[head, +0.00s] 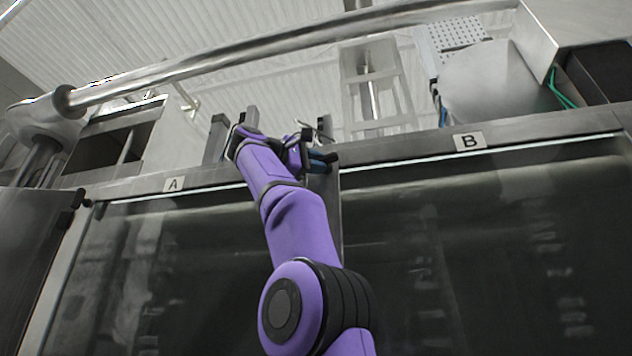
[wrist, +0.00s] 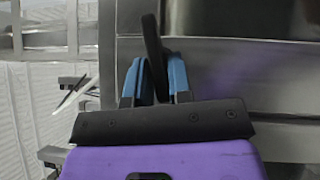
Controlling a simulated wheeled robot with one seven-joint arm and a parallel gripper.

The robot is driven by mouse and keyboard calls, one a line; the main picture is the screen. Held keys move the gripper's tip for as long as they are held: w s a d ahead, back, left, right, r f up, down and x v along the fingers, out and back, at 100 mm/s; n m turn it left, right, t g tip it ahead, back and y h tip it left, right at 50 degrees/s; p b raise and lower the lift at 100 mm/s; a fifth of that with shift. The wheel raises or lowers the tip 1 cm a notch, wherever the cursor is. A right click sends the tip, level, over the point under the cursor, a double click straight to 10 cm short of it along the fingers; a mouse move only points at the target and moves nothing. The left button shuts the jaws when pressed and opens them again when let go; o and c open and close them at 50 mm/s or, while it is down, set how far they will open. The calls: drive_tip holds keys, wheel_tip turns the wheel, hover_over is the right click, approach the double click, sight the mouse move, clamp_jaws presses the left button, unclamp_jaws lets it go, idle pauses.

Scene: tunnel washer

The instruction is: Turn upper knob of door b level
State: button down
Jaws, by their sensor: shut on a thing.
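My gripper (head: 321,158) is at the upper left corner of door B (head: 480,240), just below the frame beam. In the wrist view its two blue fingers (wrist: 156,62) are shut on a black knob (wrist: 152,42), one finger on each side. The knob is a flat bar standing nearly upright in that view, leaning slightly, with its upper end rising above the fingertips. In the head view the knob is hidden behind my gripper. Door B is a dark glossy panel under the label B (head: 470,141).
Door A (head: 150,270) is to the left, under the label A (head: 174,184). A thick metal pipe (head: 250,45) runs above the frame. The fronts of both doors are otherwise clear.

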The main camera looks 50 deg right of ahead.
drive_tip(key=shift+m+y, duration=0.3)
idle(1.6)
drive_tip(key=c, duration=1.2)
unclamp_jaws()
drive_tip(key=shift+s, duration=0.1)
drive_tip(key=shift+o, duration=0.2)
drive_tip(key=shift+a, duration=0.1)
